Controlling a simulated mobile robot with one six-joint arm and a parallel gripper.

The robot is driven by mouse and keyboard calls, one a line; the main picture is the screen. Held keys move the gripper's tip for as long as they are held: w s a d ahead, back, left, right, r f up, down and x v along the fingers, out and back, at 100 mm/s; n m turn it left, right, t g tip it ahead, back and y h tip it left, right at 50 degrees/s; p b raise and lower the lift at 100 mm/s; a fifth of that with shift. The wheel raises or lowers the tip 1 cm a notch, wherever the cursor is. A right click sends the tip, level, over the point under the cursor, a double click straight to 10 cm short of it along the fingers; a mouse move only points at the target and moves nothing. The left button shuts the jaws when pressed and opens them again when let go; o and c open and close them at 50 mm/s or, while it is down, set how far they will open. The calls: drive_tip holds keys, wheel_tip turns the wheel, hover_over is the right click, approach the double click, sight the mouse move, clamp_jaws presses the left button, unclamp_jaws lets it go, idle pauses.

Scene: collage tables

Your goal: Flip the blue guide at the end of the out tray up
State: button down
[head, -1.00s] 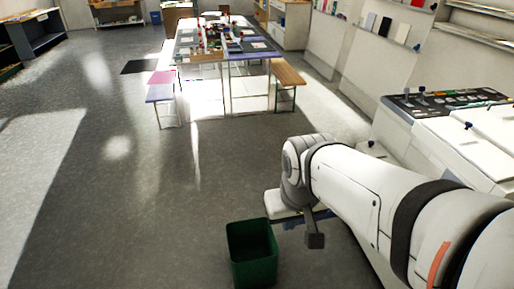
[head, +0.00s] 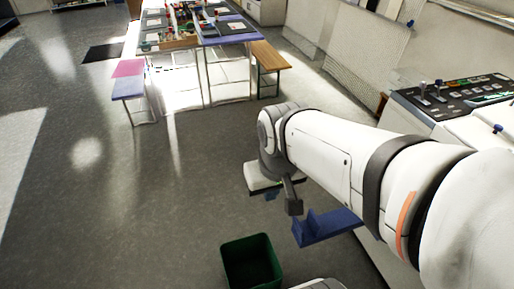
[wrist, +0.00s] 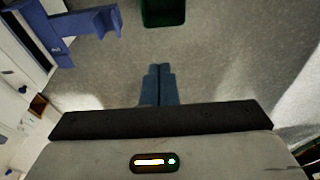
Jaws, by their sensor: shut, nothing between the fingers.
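The blue guide (head: 325,228) sticks out from beside the white machine in the head view, just right of my gripper and partly behind my arm. It has a flat part and a raised piece at its outer end. In the wrist view the blue guide (wrist: 88,22) is at the upper left, apart from my fingers. My gripper (wrist: 160,68) is shut and empty, its two blue fingers side by side. My arm hides the out tray in the head view.
A green bin (head: 252,262) stands on the floor below the guide; it also shows in the wrist view (wrist: 163,12). The white machine (head: 480,128) with a dark control panel is at the right. A table (head: 232,40) with benches stands farther back. The floor at left is clear.

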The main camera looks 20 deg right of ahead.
drive_tip(key=shift+d, duration=0.15)
drive_tip(key=n+g+y+b, duration=0.1)
drive_tip(key=n+g+b, duration=0.2)
drive_tip(key=n+b, duration=1.2)
hover_over(298, 228)
drive_tip(key=w+a+p, duration=0.2)
drive_tip(key=a+p, duration=0.1)
drive_tip(key=a, duration=0.1)
wheel_tip(298, 228, down, 30)
drive_tip(key=n, duration=0.3)
wheel_tip(298, 228, down, 10)
drive_tip(key=a+b, duration=0.1)
drive_tip(key=b, duration=0.1)
drive_tip(key=d, duration=0.1)
drive_tip(key=d+r+p, duration=0.1)
drive_tip(key=d, duration=0.1)
drive_tip(key=shift+s+d, duration=0.15)
drive_tip(key=shift+d, duration=0.15)
